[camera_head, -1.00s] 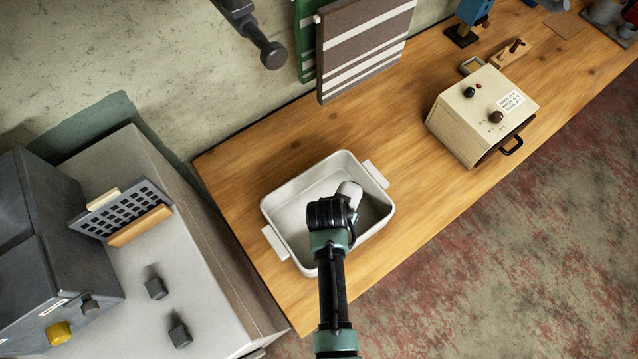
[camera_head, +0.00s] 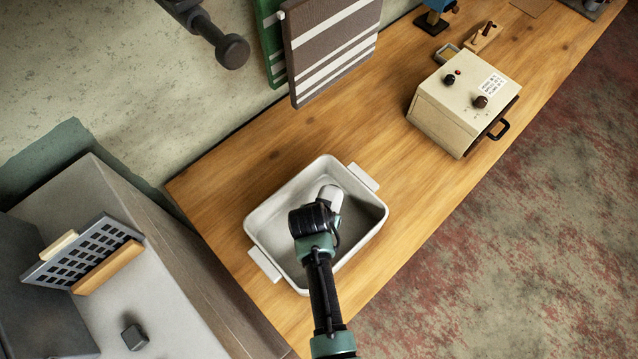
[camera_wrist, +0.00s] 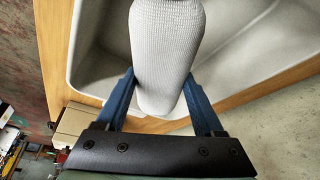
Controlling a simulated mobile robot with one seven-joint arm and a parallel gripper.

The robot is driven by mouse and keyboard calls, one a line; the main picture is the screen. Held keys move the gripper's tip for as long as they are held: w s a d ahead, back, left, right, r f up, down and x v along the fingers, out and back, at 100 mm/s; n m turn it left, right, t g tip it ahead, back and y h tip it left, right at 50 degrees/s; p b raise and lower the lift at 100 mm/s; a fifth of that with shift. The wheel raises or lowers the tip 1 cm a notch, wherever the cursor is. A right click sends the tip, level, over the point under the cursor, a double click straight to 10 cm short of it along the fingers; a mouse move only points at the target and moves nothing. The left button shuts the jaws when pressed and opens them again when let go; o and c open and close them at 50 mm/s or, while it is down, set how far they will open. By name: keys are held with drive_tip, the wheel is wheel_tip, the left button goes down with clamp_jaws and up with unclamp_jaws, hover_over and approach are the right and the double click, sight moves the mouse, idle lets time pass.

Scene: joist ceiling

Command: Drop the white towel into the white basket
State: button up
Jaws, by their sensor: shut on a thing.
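The white towel (camera_wrist: 165,50), a rolled, ribbed bundle, is held between the blue fingers of my gripper (camera_wrist: 160,97) in the wrist view. In the head view the towel's pale end (camera_head: 331,194) shows just past my gripper (camera_head: 325,205). The white basket (camera_head: 262,222) is a rectangular tub with two side handles on the wooden bench. My gripper and the towel are over the basket's opening. I cannot tell whether the towel touches the basket floor. My wrist hides part of the basket's inside.
A beige control box (camera_head: 440,118) stands on the bench (camera_head: 370,135) to the right of the basket. Striped and green cloths (camera_head: 330,45) hang at the wall behind. A grey cabinet (camera_head: 170,290) with a slotted rack (camera_head: 85,255) is at the left.

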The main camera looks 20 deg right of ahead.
drive_tip(key=shift+w, duration=0.1)
drive_tip(key=o, duration=1.5)
drive_tip(key=shift+c, duration=0.2)
drive_tip(key=v, duration=1.3)
drive_tip(key=shift+b, duration=0.3)
